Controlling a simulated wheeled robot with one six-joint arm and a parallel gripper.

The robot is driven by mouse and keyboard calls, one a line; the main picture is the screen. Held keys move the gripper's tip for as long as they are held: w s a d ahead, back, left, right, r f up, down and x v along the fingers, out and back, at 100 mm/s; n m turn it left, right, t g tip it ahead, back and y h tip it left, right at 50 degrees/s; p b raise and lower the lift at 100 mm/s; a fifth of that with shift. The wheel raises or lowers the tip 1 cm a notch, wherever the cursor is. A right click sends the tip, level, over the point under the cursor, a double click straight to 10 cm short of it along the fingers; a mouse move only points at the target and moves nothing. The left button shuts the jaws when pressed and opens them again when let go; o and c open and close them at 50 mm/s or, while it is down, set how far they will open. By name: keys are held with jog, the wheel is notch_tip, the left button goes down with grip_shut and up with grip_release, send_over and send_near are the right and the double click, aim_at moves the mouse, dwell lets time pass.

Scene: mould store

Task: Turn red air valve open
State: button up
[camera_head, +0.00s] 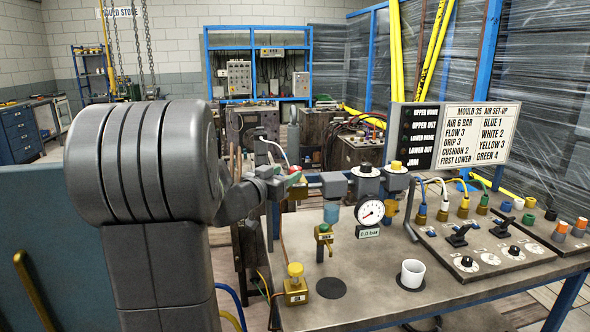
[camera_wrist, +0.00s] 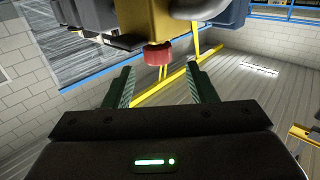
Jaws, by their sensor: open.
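The red valve knob (camera_wrist: 157,54) sits under a yellow block (camera_wrist: 150,20) in the wrist view. My gripper (camera_wrist: 159,78) is open, its two green fingers apart on either side of the knob's line. The knob shows just beyond the fingertips, roughly centred between them, and nothing is held. Whether a finger touches it I cannot tell. In the head view my gripper (camera_head: 291,181) is at the left end of the bench's air line, left of the blue-bowled filter (camera_head: 332,213).
A white cup (camera_head: 412,273) and a yellow-capped valve (camera_head: 295,284) stand nearer the front. A switch panel (camera_head: 480,252) with coloured hose fittings is at the right, before a lettered sign (camera_head: 475,135).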

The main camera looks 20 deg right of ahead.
aim_at(293, 169)
jog(key=x, duration=0.5)
jog(key=shift+w+d, duration=0.1)
jog(key=shift+d, duration=0.2)
jog(key=c, duration=0.9)
jog(key=shift+c, duration=0.2)
